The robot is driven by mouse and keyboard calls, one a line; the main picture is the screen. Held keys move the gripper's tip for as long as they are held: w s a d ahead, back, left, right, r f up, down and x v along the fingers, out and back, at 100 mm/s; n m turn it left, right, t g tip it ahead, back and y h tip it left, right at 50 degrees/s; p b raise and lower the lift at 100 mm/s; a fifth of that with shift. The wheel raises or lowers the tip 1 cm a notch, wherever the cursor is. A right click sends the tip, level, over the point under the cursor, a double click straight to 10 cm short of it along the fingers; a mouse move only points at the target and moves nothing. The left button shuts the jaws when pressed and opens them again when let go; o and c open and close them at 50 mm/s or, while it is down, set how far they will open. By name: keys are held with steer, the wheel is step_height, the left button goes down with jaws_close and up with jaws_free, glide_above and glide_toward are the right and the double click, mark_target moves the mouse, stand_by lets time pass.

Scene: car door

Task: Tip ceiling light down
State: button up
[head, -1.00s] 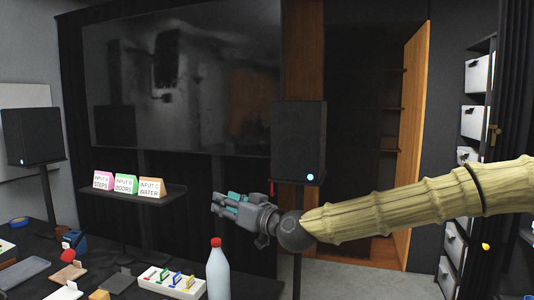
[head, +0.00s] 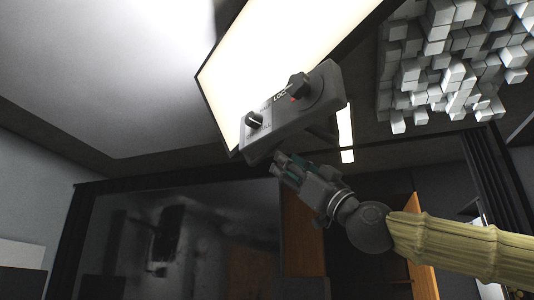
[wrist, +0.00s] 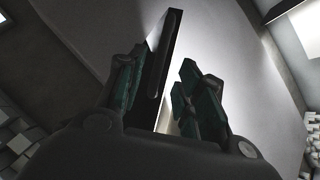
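The ceiling light is a large bright panel (head: 275,55) with a dark frame, overhead in the head view. A grey control box (head: 300,110) with two knobs and partly readable lettering sits at its near lower edge. One knob (head: 299,86) has a red mark; the other knob (head: 254,119) is at the left. My gripper (head: 282,166) is raised just below the box in the picture. In the wrist view my gripper (wrist: 158,75) has its fingers apart. A dark edge with a bar (wrist: 165,55) shows between them, in front of a bright surface. I cannot tell whether they touch it.
Grey block-like ceiling panels (head: 450,65) hang at the upper right. A small lit strip (head: 345,130) is behind the box. A dark screen (head: 185,240) stands on the far wall. Open air surrounds my arm below the light.

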mark_target(267, 151)
steer(key=p+x, duration=0.1)
steer(key=x, duration=0.7)
steer(key=shift+w+a+r+p, duration=0.15)
steer(key=shift+w+a+p, duration=0.05)
steer(key=shift+p, duration=0.15)
steer(key=shift+c, duration=0.3)
jaws_close()
